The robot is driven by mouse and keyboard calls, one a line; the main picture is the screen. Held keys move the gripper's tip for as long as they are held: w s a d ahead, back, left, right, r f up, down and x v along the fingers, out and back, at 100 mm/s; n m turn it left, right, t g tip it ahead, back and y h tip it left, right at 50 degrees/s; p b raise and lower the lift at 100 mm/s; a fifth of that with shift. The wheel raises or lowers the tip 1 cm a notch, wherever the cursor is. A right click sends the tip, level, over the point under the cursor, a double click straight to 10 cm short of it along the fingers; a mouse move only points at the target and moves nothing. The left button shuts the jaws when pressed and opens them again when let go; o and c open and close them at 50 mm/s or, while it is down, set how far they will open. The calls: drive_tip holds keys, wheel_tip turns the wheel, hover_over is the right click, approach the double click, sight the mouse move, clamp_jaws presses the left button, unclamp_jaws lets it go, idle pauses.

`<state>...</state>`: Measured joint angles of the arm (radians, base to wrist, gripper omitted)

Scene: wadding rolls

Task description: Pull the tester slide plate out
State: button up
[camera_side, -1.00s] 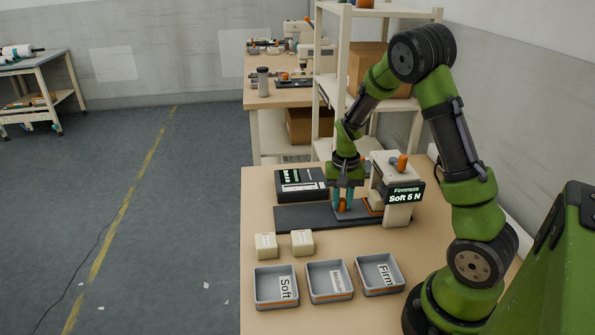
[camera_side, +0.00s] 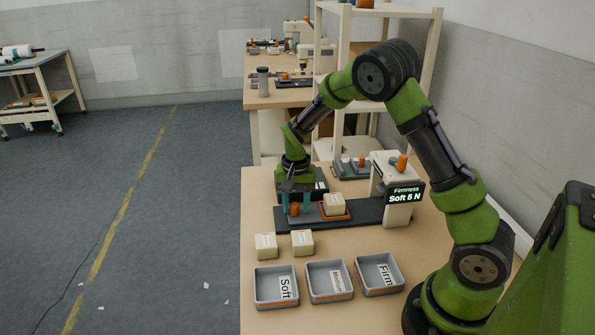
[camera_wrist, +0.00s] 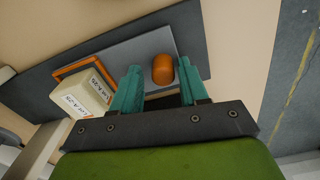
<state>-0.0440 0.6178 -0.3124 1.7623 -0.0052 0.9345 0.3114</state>
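The grey slide plate (camera_side: 308,217) extends left out of the tester (camera_side: 397,192) along a dark base. An orange knob (camera_side: 294,209) stands on its left end. A cream block (camera_side: 334,202) sits in the orange frame on the plate's right part, clear of the tester head. My gripper (camera_side: 294,206) is low over the left end with its teal fingers on either side of the knob. In the wrist view the knob (camera_wrist: 163,69) lies between the fingers with gaps visible, so the gripper looks open. The plate (camera_wrist: 130,56) and labelled block (camera_wrist: 87,92) also show there.
The tester display (camera_side: 406,194) reads "Soft 5 N". Two cream blocks (camera_side: 266,246) (camera_side: 302,243) stand in front of the base. Trays marked Soft (camera_side: 262,303), Medium (camera_side: 316,297) and Firm (camera_side: 369,288) line the front. A dark box lies behind my gripper.

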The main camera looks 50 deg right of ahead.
drive_tip(key=shift+o, duration=0.3)
wheel_tip(320, 180, up, 17)
idle(0.5)
drive_tip(key=shift+f, duration=0.1)
drive_tip(key=s+a+r+n+t+y, duration=0.1)
drive_tip(key=s+a+r+n+t, duration=0.1)
drive_tip(key=s+a, duration=0.4)
drive_tip(key=s+a+r+n+t+y, duration=0.1)
drive_tip(key=s+a+r+n+t, duration=0.2)
drive_tip(key=s, duration=1)
drive_tip(key=a+n+t, duration=0.1)
drive_tip(key=a+t, duration=0.1)
drive_tip(key=a, duration=0.1)
drive_tip(key=shift+n, duration=0.4)
